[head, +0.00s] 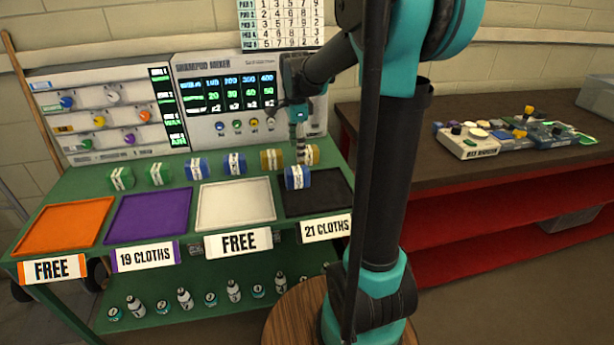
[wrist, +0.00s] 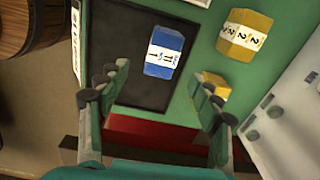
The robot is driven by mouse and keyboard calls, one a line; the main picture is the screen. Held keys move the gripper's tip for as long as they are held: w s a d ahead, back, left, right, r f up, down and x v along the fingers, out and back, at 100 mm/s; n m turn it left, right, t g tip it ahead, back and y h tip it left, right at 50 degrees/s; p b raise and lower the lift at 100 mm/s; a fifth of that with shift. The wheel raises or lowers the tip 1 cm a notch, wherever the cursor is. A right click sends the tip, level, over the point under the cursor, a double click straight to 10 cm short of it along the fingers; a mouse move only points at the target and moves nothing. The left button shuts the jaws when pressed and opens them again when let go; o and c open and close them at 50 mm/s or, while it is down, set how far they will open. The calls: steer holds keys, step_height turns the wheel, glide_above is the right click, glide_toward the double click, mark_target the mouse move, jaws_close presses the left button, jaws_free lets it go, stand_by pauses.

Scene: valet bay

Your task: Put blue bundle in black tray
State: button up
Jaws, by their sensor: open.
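The black tray (head: 325,194) is the rightmost tray on the green bench, above a "21 CLOTHS" sign; it also shows in the wrist view (wrist: 128,82). A blue bundle (head: 297,177) with a white label lies at the tray's back left part. In the wrist view this blue bundle (wrist: 165,52) shows within the tray's outline, apart from my fingers. My gripper (head: 302,150) is above the back of the tray. In the wrist view my gripper (wrist: 160,98) is open with nothing between its fingers. Two more blue bundles (head: 196,168) (head: 235,163) stand behind the other trays.
Yellow bundles (head: 272,159) (wrist: 244,35) stand close behind the black tray, near my gripper. Green bundles (head: 121,178) are at the back left. Orange (head: 65,226), purple (head: 150,214) and white (head: 236,204) trays lie bare to the left. A control panel (head: 225,95) rises behind.

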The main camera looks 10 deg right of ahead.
steer(key=s+f+n, duration=0.2)
steer(key=s, duration=0.1)
steer(key=s+d+f+n+t, duration=0.1)
steer(key=s+n, duration=0.2)
steer(key=s, duration=0.1)
steer(key=s+d+f+n+t, duration=0.1)
steer(key=s+f+n, duration=0.1)
steer(key=s+n, duration=0.1)
steer(key=shift+s+d+f, duration=0.2)
steer(key=shift+f, duration=0.15)
steer(key=s+f+n, duration=0.2)
steer(key=s+n, duration=0.1)
steer(key=s+d+f+n+t, duration=0.1)
steer(key=s+f+n, duration=0.1)
steer(key=s, duration=0.2)
steer(key=s+f+n+t, duration=0.1)
steer(key=s+f+n, duration=0.1)
steer(key=s+n, duration=0.1)
steer(key=shift+s+d+f+n, duration=0.2)
steer(key=shift+f+n, duration=0.1)
steer(key=shift+f, duration=0.05)
steer(key=shift+s+f+n, duration=0.25)
steer(key=shift+s+n, duration=0.05)
